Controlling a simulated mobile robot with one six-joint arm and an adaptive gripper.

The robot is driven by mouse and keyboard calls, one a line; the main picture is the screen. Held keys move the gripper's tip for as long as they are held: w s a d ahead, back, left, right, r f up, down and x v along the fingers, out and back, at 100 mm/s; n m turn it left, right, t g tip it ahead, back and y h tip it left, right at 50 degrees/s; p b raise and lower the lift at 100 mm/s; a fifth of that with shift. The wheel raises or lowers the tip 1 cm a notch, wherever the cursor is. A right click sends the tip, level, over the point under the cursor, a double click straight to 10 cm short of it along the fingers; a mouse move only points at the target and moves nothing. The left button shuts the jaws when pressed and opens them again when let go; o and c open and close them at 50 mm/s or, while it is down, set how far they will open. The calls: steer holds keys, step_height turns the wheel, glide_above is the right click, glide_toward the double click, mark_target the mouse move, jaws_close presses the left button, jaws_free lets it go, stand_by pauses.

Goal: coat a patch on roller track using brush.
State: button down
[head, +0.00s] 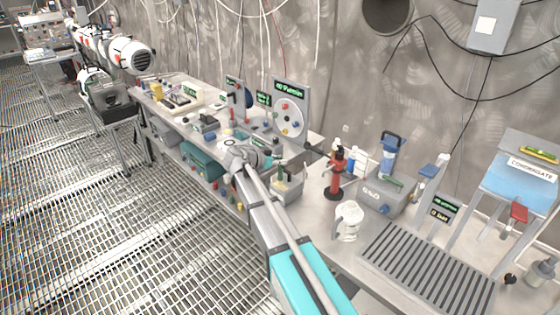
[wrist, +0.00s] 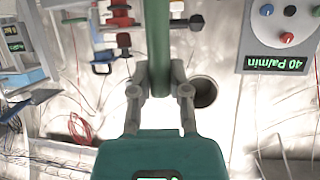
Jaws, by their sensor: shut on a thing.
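My gripper (head: 262,158) is over the middle of the long bench in the head view. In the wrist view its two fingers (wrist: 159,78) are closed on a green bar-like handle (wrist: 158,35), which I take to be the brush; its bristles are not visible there. A small green upright piece (head: 281,172) shows beside the gripper, above a grey open box (head: 289,190); I cannot tell whether it is the same handle. The roller track (head: 428,268) is a grey slatted bed at the bench's near right, well apart from the gripper. No patch is distinguishable on it.
A white mug (head: 347,221), a red-and-black tool (head: 338,173) and a grey box with a blue-topped device (head: 384,193) stand between the gripper and the track. A dial panel (head: 290,107) stands behind the gripper. A blue-topped stand (head: 522,185) rises beyond the track.

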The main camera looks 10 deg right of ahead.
steer(key=shift+r+p, duration=1)
steer(key=shift+r, duration=0.25)
steer(key=shift+r+p, duration=1.45)
